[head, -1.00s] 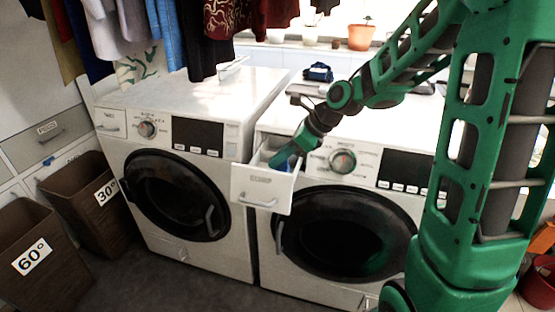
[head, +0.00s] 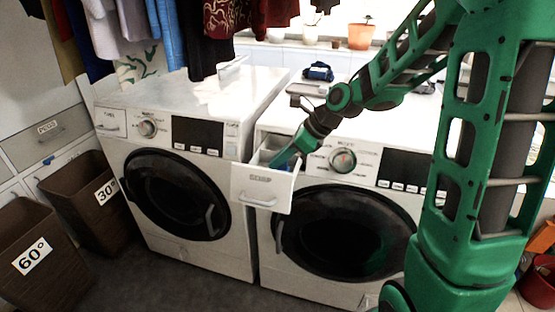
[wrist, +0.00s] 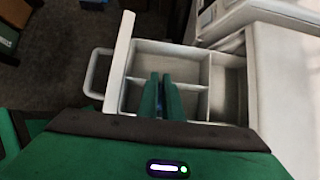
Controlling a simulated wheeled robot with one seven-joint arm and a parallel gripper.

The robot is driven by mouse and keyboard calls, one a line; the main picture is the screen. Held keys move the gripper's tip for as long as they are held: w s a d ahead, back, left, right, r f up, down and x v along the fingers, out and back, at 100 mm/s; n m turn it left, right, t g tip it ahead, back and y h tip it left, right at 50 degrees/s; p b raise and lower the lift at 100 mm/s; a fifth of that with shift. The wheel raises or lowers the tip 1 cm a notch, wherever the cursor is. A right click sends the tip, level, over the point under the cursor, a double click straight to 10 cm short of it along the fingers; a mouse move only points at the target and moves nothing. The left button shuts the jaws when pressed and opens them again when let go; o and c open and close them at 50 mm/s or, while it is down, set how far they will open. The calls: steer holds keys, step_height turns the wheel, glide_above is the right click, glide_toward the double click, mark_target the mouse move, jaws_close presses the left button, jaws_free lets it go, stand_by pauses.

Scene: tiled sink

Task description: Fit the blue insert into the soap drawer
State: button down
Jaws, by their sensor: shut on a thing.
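The soap drawer (head: 263,186) is pulled out from the top left of the right washing machine. In the wrist view the drawer front (wrist: 119,62) is at left, with pale walls dividing the inside into compartments. My gripper (wrist: 163,80) points down into the drawer, its two green fingers close together near the middle divider. It is shut on the blue insert (head: 289,165), of which only a small blue patch shows beside the fingers in the head view. The fingers mostly hide the insert, so I cannot tell how it sits against the drawer walls.
A second washing machine (head: 180,150) stands at left with its drawer closed. A dark blue object (head: 318,71) lies on top of the right machine. Brown laundry baskets (head: 40,245) stand at far left. Clothes hang above the machines.

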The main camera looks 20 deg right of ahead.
steer(key=shift+f, duration=0.4)
steer(key=c, duration=1.8)
jaws_free()
steer(key=shift+c, duration=0.2)
steer(key=v, duration=1)
steer(key=shift+d+r, duration=0.15)
steer(key=shift+r, duration=0.2)
steer(key=shift+s, duration=0.15)
steer(key=s+d+f+n+g+h, duration=0.1)
steer(key=s+d+n, duration=0.3)
steer(key=s, duration=0.5)
steer(key=s+d+f+n+g+h, duration=0.2)
steer(key=s+d+n+h, duration=0.1)
steer(key=s+n, duration=0.5)
steer(key=s+d+f+n+g+h, duration=0.1)
steer(key=s+d+f+n+h, duration=0.1)
steer(key=s+d+n, duration=0.4)
steer(key=s, duration=0.5)
steer(key=shift+n+g, duration=0.4)
